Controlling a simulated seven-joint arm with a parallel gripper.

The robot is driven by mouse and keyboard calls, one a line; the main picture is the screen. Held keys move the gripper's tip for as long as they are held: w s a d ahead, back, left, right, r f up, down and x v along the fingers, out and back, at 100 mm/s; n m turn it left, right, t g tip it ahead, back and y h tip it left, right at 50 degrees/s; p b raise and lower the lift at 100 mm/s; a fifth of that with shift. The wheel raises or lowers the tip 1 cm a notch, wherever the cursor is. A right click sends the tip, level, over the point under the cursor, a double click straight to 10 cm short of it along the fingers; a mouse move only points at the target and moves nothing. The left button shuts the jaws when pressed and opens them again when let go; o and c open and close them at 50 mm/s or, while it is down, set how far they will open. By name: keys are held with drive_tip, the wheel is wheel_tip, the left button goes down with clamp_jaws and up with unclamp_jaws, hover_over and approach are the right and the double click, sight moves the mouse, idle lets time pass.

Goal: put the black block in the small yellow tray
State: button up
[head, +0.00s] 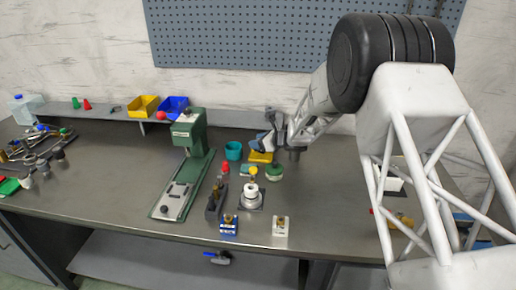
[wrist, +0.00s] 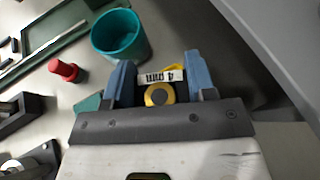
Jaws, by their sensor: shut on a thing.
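In the head view my gripper (head: 272,132) is low over the bench, just above the small yellow tray (head: 260,157). In the wrist view my gripper (wrist: 155,80) has its blue fingers closed on a small piece with a white label (wrist: 160,76), dark lettering on it. A yellow ring with a dark centre (wrist: 159,94) shows between the fingers too; whether it belongs to the held piece I cannot tell. A sliver of yellow (wrist: 173,67) shows behind the label. I cannot clearly pick out the black block; the fingers hide much of what is held.
A teal cup (head: 233,151) stands left of the tray, and a red peg (wrist: 66,70) is nearby. A green press (head: 190,140) stands farther left. A white round fixture (head: 251,193) and a green round piece (head: 274,172) are in front.

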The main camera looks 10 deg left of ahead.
drive_tip(key=shift+f, duration=1.5)
drive_tip(key=shift+f, duration=0.15)
drive_tip(key=o, duration=1.1)
drive_tip(key=shift+r, duration=0.2)
drive_tip(key=shift+v, duration=3.75)
